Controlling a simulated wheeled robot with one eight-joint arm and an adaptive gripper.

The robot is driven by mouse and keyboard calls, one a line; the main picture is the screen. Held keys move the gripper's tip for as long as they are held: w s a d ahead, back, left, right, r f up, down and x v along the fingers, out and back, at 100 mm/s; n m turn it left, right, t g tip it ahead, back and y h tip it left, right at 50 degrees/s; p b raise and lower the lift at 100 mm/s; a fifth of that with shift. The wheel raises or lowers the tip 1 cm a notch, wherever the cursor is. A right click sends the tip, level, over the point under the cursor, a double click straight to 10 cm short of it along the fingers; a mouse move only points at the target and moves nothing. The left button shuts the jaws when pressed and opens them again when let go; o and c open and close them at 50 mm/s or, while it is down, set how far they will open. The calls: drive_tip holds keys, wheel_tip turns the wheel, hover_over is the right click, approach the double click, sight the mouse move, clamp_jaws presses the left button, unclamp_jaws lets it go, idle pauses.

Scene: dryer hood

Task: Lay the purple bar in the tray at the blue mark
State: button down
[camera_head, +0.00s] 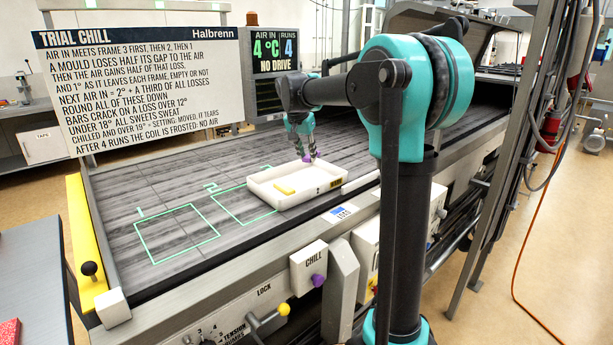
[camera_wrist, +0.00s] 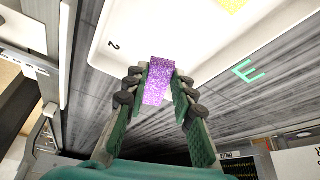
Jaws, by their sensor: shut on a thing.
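My gripper (camera_head: 308,153) is shut on the glittery purple bar (camera_wrist: 158,82). In the head view the purple bar (camera_head: 307,158) shows at the far rim of the white tray. In the wrist view it overlaps the tray's edge (camera_wrist: 110,45); its height above the tray is hard to tell. The white tray (camera_head: 262,193) sits on the grey belt with a yellow bar (camera_head: 285,189) inside, also seen in the wrist view (camera_wrist: 232,5). I cannot make out a blue mark inside the tray. A blue label (camera_head: 340,212) is on the front rail.
Green outlines numbered 1 (camera_head: 177,234) and 2 (camera_head: 228,207) mark the belt. A purple-knobbed CHILL box (camera_head: 308,268) and a yellow-knobbed LOCK lever (camera_head: 270,322) are at the front. A rules board (camera_head: 138,90) and a display reading 4 °C, 4 runs, NO DRIVE (camera_head: 275,50) stand behind.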

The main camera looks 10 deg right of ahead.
sight(309, 182)
wheel_tip(309, 182, down, 8)
drive_tip(key=shift+f, duration=0.1)
idle(0.4)
drive_tip(key=c, duration=1.3)
unclamp_jaws()
drive_tip(key=shift+o, duration=0.2)
drive_tip(key=v, duration=1.2)
